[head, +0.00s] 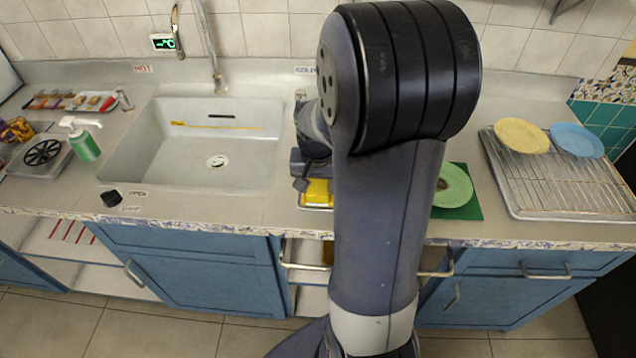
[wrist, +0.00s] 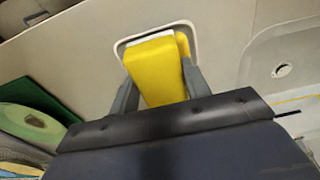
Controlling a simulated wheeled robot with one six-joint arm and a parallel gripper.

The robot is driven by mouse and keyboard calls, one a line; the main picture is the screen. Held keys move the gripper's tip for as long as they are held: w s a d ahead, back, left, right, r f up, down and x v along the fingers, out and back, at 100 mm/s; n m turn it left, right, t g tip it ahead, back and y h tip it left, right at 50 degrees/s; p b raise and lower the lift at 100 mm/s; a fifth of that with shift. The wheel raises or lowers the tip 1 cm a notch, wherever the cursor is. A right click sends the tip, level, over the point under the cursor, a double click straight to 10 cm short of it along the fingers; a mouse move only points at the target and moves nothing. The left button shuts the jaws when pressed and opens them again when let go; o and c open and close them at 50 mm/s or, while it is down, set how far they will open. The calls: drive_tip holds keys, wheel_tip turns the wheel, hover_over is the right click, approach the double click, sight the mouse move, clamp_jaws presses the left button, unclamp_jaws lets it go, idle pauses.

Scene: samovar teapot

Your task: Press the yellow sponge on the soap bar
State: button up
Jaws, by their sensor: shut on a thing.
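The yellow sponge (wrist: 157,72) is between the two fingers of my gripper (wrist: 160,88) in the wrist view. My gripper is shut on it. The sponge is over a small white-rimmed dish (wrist: 196,30); a white edge, perhaps the soap bar (wrist: 150,37), shows just past the sponge's far end. Another yellow patch shows beside it inside the dish. In the head view the sponge (head: 319,193) shows low by the dish, right of the sink, partly behind my arm. I cannot tell whether the sponge touches the soap, as the sponge hides most of it.
The sink (head: 215,145) lies left of the dish. A green plate (head: 454,186) on a green mat (head: 470,205) is to the right, with a drying rack (head: 570,190) holding a yellow plate (head: 522,136) and a blue plate (head: 577,139) beyond. A green soap bottle (head: 85,146) stands left of the sink.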

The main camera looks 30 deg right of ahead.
sight(318, 184)
idle(0.3)
wheel_tip(318, 184, up, 7)
drive_tip(key=p, duration=0.5)
drive_tip(key=shift+p, duration=0.4)
drive_tip(key=shift+s+f, duration=0.1)
idle(0.5)
